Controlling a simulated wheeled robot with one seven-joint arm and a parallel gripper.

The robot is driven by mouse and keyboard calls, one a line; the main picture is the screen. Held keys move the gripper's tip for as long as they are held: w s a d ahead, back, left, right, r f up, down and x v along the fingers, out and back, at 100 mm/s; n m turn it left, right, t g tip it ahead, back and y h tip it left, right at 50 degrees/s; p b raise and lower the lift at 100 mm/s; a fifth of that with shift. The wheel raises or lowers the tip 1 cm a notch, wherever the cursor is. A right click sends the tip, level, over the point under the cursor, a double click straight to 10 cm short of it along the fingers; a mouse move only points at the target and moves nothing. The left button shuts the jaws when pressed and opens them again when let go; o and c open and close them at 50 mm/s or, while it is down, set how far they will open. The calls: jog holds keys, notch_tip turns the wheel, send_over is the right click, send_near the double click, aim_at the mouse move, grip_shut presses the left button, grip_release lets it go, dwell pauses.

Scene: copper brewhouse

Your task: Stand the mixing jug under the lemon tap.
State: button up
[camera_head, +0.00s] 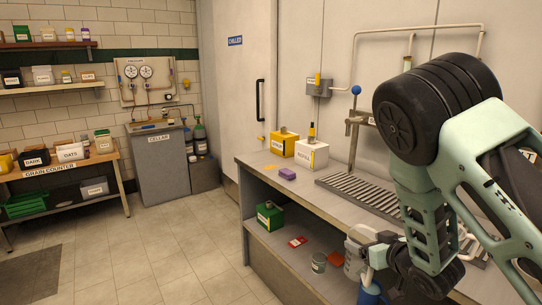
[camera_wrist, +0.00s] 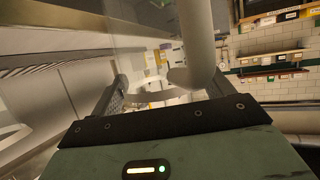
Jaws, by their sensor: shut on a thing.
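A pale, translucent jug (camera_head: 353,259), which looks like the mixing jug, is at the front edge of the counter in the head view. My gripper (camera_head: 368,241) is shut on it, seemingly at its handle. In the wrist view a pale curved handle (camera_wrist: 198,45) comes down between the fingers of my gripper (camera_wrist: 165,92). My arm hides part of the taps, and I cannot read which is lemon.
On the counter (camera_head: 263,165) are a yellow box (camera_head: 282,145), a white box (camera_head: 311,155) and a purple block (camera_head: 287,174). The shelf below holds a green box (camera_head: 270,216), a grey cup (camera_head: 319,262) and a red item (camera_head: 297,242). Floor on the left is clear.

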jog(key=s+d+f+m+h, duration=0.3)
jog(key=s+d+f+h, duration=0.1)
jog(key=d+f, duration=0.3)
notch_tip(320, 180, down, 3)
jog(key=shift+s+r+t, duration=0.1)
jog(key=shift+s+t, duration=0.2)
jog(key=shift+s, duration=0.3)
jog(key=shift+d, duration=0.1)
